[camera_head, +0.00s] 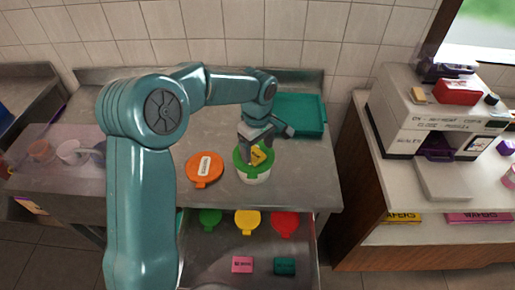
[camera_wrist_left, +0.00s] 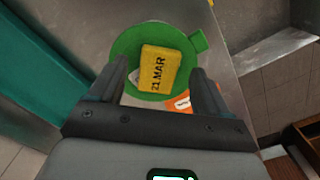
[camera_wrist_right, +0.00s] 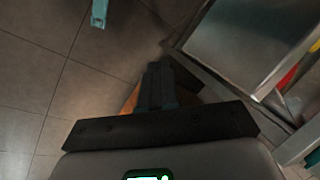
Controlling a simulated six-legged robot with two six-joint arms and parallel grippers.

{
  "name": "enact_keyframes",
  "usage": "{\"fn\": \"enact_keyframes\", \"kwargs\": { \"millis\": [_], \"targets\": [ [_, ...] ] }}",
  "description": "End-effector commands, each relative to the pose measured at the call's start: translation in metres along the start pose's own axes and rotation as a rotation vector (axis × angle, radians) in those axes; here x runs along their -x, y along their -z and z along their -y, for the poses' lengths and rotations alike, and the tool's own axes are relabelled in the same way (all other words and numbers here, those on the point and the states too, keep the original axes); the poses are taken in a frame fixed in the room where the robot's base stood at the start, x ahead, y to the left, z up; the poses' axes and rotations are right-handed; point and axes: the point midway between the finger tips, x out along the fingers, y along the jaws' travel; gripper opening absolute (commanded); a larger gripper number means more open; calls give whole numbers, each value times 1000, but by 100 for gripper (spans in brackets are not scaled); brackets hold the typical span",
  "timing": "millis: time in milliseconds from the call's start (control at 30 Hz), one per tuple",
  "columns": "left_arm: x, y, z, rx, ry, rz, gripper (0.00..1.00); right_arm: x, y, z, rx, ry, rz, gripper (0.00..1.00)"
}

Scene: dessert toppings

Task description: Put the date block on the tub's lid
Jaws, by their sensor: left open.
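The yellow date block (camera_head: 258,154), marked "21.MAR" in the left wrist view (camera_wrist_left: 160,70), lies on the green lid (camera_head: 241,167) of the white tub (camera_head: 254,179). The green lid, with its tab, also shows in the left wrist view (camera_wrist_left: 127,50). My left gripper (camera_head: 258,142) is open just above the lid, its fingers on either side of the block with visible gaps. The block lies flat on the lid. My right gripper (camera_wrist_right: 160,75) is shut and empty, away from the tub; it is not visible in the head view.
An orange lid (camera_head: 203,174) with a white label lies left of the tub. A teal tray (camera_head: 318,118) stands behind at the right. An open drawer (camera_head: 215,268) below holds green, yellow and red lids and pink and teal blocks. A machine (camera_head: 405,120) stands on the right counter.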

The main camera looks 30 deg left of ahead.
Motion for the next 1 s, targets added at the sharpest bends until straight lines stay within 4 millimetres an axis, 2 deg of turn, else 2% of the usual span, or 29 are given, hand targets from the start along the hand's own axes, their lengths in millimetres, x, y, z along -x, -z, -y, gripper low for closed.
{"fn": "enact_keyframes", "kwargs": {
  "millis": [33,267,533,1000],
  "targets": [
    [23,0,0,0,-2,-1,78,17,0,6,0,0,0,0],
    [74,0,0,0,-1,0,78,51,-1,18,0,0,0,0],
    [95,0,0,0,0,0,78,45,-1,16,0,0,0,0],
    [96,0,0,0,1,0,78,45,-1,16,0,0,0,0]
  ]
}}
